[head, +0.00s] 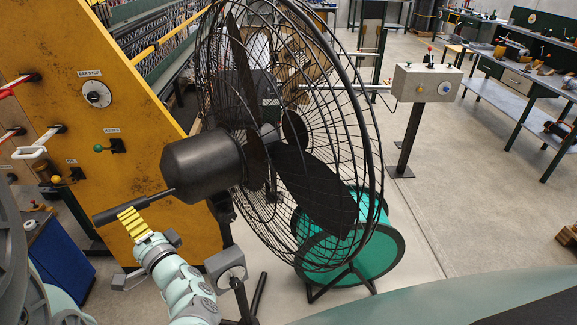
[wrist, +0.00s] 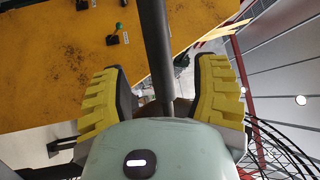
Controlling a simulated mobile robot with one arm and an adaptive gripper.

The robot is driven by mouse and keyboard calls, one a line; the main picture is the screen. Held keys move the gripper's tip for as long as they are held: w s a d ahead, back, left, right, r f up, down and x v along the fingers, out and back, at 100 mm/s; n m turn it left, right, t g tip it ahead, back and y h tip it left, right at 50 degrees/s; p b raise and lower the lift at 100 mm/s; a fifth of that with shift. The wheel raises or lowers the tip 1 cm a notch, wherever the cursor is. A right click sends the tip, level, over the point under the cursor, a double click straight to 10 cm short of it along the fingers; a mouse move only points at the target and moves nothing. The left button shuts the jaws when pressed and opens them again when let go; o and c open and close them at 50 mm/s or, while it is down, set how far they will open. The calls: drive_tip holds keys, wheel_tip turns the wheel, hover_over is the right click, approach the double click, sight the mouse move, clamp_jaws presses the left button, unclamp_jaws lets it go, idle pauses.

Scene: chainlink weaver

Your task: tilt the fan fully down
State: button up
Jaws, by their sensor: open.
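The fan is a large black wire-cage fan (head: 345,110) on a stand, its cage facing right. Its dark motor housing (head: 203,165) is at the left of the cage. A thin rod with a thicker dark grip, the handle (head: 108,214), sticks out from the back of the housing toward the lower left. My gripper (head: 132,222) has yellow ribbed fingers and is at the handle. In the wrist view the handle (wrist: 157,45) runs between the two open fingers of my gripper (wrist: 160,85), with gaps visible on both sides. Whether a finger touches it lower down is hidden.
A yellow machine panel (head: 130,130) with a dial and small levers stands behind the handle at left. A green drum (head: 385,245) sits behind the fan's lower cage. A grey control box (head: 425,83) on a post stands farther back. Open floor (head: 465,195) lies to the right.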

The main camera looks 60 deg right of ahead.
drive_tip(key=shift+p+x, duration=0.4)
drive_tip(key=shift+x, duration=2.2)
drive_tip(key=shift+o, duration=0.3)
drive_tip(key=shift+s+d, duration=0.1)
clamp_jaws()
